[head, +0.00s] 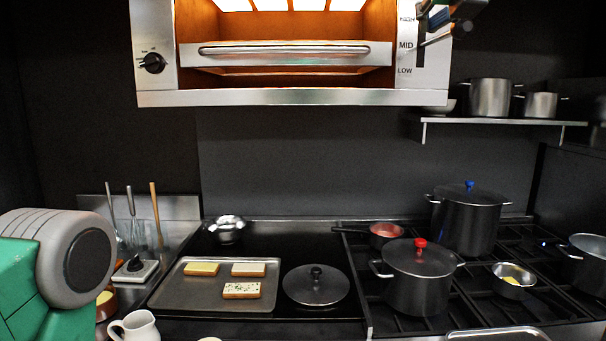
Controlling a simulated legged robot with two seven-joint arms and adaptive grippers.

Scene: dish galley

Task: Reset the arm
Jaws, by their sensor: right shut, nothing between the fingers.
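My right gripper (436,36) is at the top right of the head view, in front of the right panel of the overhead broiler (290,98). It is shut and empty, close to the dark vertical slot beside the MID and LOW marks. I cannot tell if it touches the panel. Its upper part and arm are cut off by the picture's edge. My left arm shows as a green and grey link at the lower left. Its gripper is not in view.
Below are a tray (168,292) with several bread slices, a lid (316,287), a red-knobbed pot (418,285), a blue-knobbed pot (468,222) and a small bowl (513,288). A shelf (505,121) holding pots is right of the broiler. A white jug (138,327) stands near my left arm.

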